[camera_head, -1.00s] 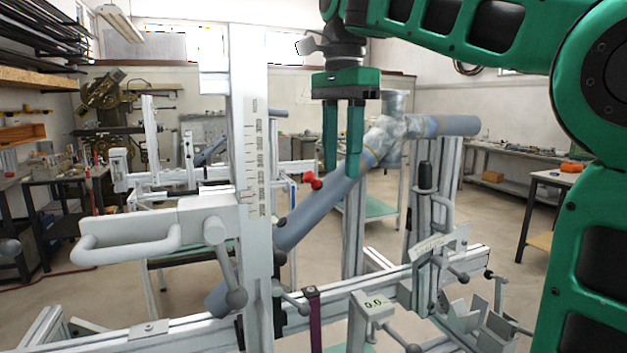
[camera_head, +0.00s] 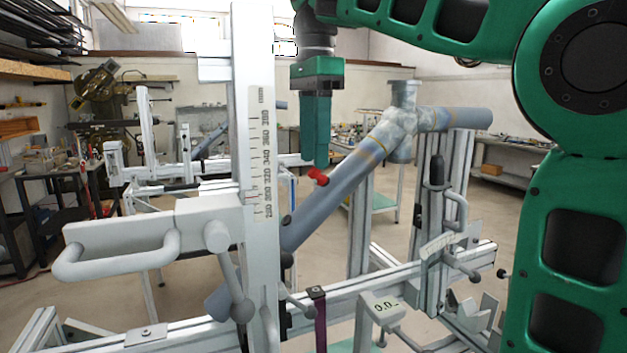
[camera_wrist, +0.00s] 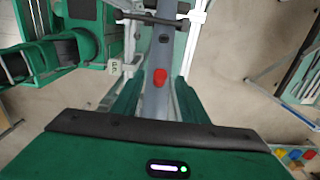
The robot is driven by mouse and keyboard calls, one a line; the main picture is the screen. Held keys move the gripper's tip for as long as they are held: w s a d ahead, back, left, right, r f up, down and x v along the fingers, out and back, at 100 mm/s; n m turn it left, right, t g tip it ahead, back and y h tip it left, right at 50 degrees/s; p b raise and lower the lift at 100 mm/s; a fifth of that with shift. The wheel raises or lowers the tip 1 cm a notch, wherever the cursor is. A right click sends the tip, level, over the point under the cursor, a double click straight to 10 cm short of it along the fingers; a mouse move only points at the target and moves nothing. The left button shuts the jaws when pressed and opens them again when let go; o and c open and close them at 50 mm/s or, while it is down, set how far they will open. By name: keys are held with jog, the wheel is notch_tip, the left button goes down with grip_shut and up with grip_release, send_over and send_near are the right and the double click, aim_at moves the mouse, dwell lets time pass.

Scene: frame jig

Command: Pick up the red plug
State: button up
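The red plug (camera_head: 318,177) sticks out of the upper side of the sloping grey-blue frame tube (camera_head: 335,193). In the wrist view, the plug (camera_wrist: 160,77) shows on the tube (camera_wrist: 156,100), between the two finger lines. My gripper (camera_head: 316,160) points down just above the plug in the head view, its fingers seen edge-on and overlapping. In the wrist view, my gripper (camera_wrist: 155,88) has its green fingers apart, one on each side of the tube. Nothing is held. The exact gap between fingertips and plug is hard to tell.
A white upright with a scale (camera_head: 262,150) stands close on the left, with a white handle (camera_head: 115,255) in front. A metal lug joint (camera_head: 402,125) sits at the tube's upper end. A lower rail (camera_head: 340,292) with clamps runs below. A second jig (camera_head: 145,180) stands behind.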

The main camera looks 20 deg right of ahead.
aim_at(313, 172)
jog(key=shift+w+f, duration=0.1)
jog(key=shift+f, duration=2.25)
grip_shut()
